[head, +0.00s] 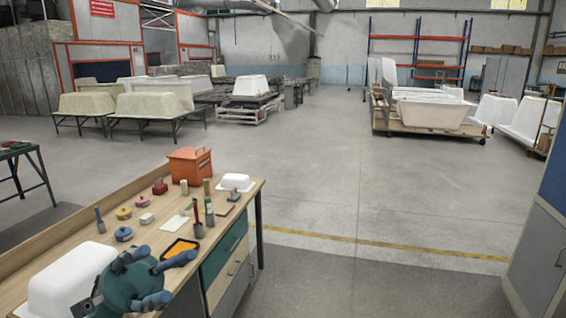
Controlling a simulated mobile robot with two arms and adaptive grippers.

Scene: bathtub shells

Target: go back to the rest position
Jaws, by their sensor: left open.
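My left gripper (160,278) is at the lower left of the head view, over the near end of the wooden workbench (225,215). Its blue-grey fingers are spread apart and nothing shows between them. A white tub-shaped shell (65,280) lies on the bench just left of the gripper, partly hidden by it. I cannot tell whether the gripper touches the tray or the shell. My right gripper is not in the view.
Small tools and tins stand on the bench, with an orange box (190,166) and a small white shell (235,182) at its far end. A grey cabinet (540,255) stands at right. The floor between is clear, crossed by a yellow line (390,244).

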